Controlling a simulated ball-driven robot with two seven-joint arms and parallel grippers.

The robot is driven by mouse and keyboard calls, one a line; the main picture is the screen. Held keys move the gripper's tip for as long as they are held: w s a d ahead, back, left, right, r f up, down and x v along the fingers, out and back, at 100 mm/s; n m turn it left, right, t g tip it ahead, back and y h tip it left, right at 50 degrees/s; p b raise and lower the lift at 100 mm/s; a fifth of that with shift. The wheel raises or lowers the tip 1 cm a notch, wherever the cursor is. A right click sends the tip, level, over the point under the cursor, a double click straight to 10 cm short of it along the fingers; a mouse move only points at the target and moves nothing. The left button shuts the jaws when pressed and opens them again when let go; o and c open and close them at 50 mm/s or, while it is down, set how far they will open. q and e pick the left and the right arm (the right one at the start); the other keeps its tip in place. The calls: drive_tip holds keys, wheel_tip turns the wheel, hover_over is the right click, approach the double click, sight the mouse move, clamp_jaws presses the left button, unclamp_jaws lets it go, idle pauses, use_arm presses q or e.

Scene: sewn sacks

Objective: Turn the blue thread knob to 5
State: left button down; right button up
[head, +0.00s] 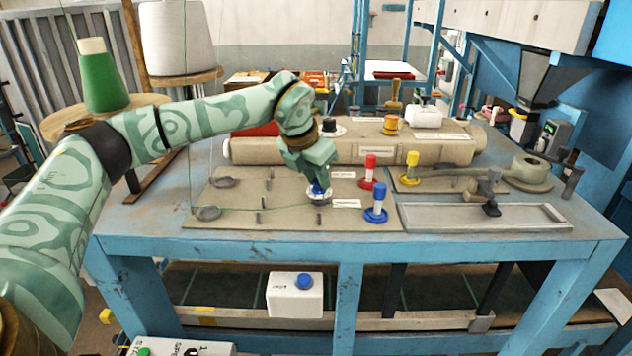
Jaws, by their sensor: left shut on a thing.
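The blue thread knob (318,189) stands on a pale round dial on the beige plate (240,190) of the blue table. My left gripper (316,183) reaches down from above and is shut on this knob. Its fingers cover part of the knob, and the dial's numbers and pointer are too small to read. A white label (346,203) lies just right of the dial. My right gripper is not in view.
Blue (376,205), red (369,170) and yellow (411,168) upright pieces stand right of the knob. A beige machine body (350,148) lies behind. A metal tray (480,217) is at the right. Green (101,75) and white (176,40) thread cones stand at the left.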

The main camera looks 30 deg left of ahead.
use_arm(q)
drive_tip(key=n+y+b, duration=0.1)
drive_tip(key=n, duration=0.2)
drive_tip(key=shift+d+n+b, duration=0.15)
drive_tip(key=shift+n+b, duration=0.15)
drive_tip(key=shift+b, duration=0.05)
drive_tip(key=n, duration=0.1)
drive_tip(key=n+y, duration=0.1)
drive_tip(key=shift+w+d+r+n+b, duration=0.1)
drive_tip(key=shift+r+n+b, duration=0.05)
drive_tip(key=shift+n+b, duration=0.25)
drive_tip(key=n+y, duration=0.1)
drive_tip(key=n, duration=0.1)
drive_tip(key=shift+n+g, duration=0.3)
drive_tip(key=shift+w+d+n+g+y, duration=0.1)
drive_tip(key=shift+n+g+y, duration=0.45)
drive_tip(key=shift+n, duration=0.95)
drive_tip(key=c, duration=1.2)
unclamp_jaws()
drive_tip(key=shift+c, duration=0.2)
drive_tip(key=shift+b, duration=0.3)
